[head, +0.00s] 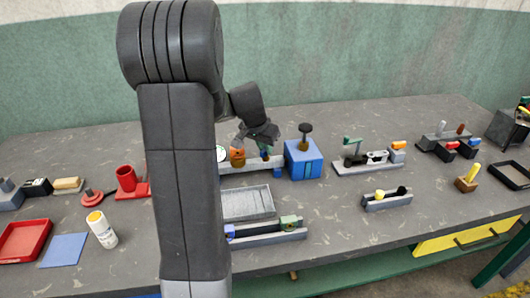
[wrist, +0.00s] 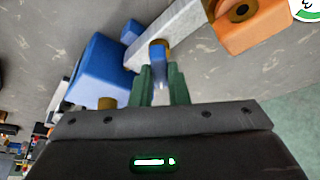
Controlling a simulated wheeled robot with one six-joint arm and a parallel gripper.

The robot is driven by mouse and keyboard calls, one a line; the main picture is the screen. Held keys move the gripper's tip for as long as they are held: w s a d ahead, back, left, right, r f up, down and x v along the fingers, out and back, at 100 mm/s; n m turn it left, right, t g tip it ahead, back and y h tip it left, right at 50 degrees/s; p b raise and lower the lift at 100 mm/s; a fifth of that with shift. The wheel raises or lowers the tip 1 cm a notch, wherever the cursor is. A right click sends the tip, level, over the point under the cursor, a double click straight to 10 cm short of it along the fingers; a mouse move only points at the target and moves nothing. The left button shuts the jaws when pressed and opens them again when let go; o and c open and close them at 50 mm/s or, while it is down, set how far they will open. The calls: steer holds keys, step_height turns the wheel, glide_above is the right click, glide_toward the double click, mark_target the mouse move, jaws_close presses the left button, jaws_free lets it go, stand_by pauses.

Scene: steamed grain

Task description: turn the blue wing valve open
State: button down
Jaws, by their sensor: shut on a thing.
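The blue wing valve (wrist: 158,52) shows in the wrist view between my gripper's green fingers, with a brass-coloured fitting at its far end. My gripper (wrist: 162,88) is shut on the blue wing. In the head view my gripper (head: 265,148) reaches down to the valve from above, behind my arm. The valve sits on a pale grey pipe or bar (wrist: 178,25), next to an orange part (wrist: 252,22) with a dark-centred brass ring. My gripper and arm hide most of the valve in the head view, and I cannot tell its exact angle.
A blue box (head: 303,162) with a dark knob stands close on the right of the valve. A white round gauge (head: 221,154) is on the left. A grey tray (head: 247,203) lies in front. Several fixtures stand farther right, with bare table between them.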

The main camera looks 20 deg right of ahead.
steer(key=m+b, duration=0.1)
steer(key=m, duration=0.1)
steer(key=m+g+b, duration=0.1)
steer(key=m+b, duration=0.1)
steer(key=shift+w+f+h+b, duration=0.2)
steer(key=shift+h+b, duration=0.1)
steer(key=shift+h, duration=0.1)
steer(key=shift+r+m+g+b, duration=0.1)
steer(key=shift+m+g+b, duration=0.15)
steer(key=shift+m+g, duration=0.75)
steer(key=shift+r+m+g+b, duration=0.1)
steer(key=shift+m+g+b, duration=0.15)
steer(key=shift+m, duration=1.45)
steer(key=c, duration=1.4)
jaws_free()
steer(key=v, duration=1.4)
steer(key=shift+p, duration=0.35)
steer(key=shift+f, duration=0.1)
